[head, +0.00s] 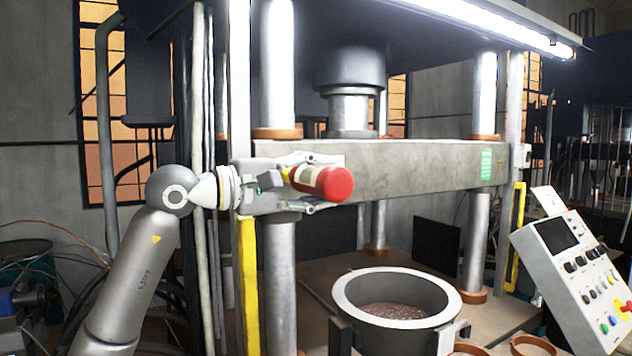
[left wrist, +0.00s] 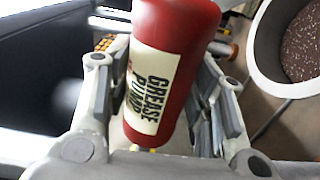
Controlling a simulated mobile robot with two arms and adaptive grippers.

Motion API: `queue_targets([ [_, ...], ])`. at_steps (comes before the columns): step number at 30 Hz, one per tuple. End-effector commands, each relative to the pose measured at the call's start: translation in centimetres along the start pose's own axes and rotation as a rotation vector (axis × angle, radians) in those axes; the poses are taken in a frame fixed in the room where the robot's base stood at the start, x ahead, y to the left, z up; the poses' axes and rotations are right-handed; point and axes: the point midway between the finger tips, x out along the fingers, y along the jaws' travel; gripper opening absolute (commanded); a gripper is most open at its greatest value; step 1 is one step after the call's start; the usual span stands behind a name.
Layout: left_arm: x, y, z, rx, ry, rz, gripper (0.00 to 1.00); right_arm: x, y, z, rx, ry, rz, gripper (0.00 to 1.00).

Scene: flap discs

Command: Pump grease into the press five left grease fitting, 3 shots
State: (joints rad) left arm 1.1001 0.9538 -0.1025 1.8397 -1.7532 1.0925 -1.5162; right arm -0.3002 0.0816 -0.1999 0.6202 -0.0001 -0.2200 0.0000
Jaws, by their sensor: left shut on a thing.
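A red grease pump (head: 327,182) with a cream label is held in my left gripper (head: 312,182) in front of the press's left column. In the left wrist view the grease pump (left wrist: 172,60) shows the words "GREASE PUMP", and the fingers of my left gripper (left wrist: 160,100) lie on both sides of it. The press (head: 420,165) has a thick grey crosshead plate behind the pump. I cannot make out a grease fitting; the gripper and pump cover part of the left column (head: 281,255). My right gripper is in neither view.
A round pot (head: 352,290) with granular dark contents stands on the press bed below and right of the pump; it also shows in the left wrist view (left wrist: 268,75). A control panel (head: 575,275) stands at the right. Yellow vertical bars (head: 248,285) flank the press.

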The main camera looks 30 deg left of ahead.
Motion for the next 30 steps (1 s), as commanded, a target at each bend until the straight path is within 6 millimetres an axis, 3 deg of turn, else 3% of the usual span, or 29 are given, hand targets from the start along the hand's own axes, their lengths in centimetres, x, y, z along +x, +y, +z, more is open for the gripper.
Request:
queue_targets([
  [30,-0.1,0.2,-2.1,-0.001,0.004,0.004,0.0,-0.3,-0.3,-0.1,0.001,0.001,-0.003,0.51],
])
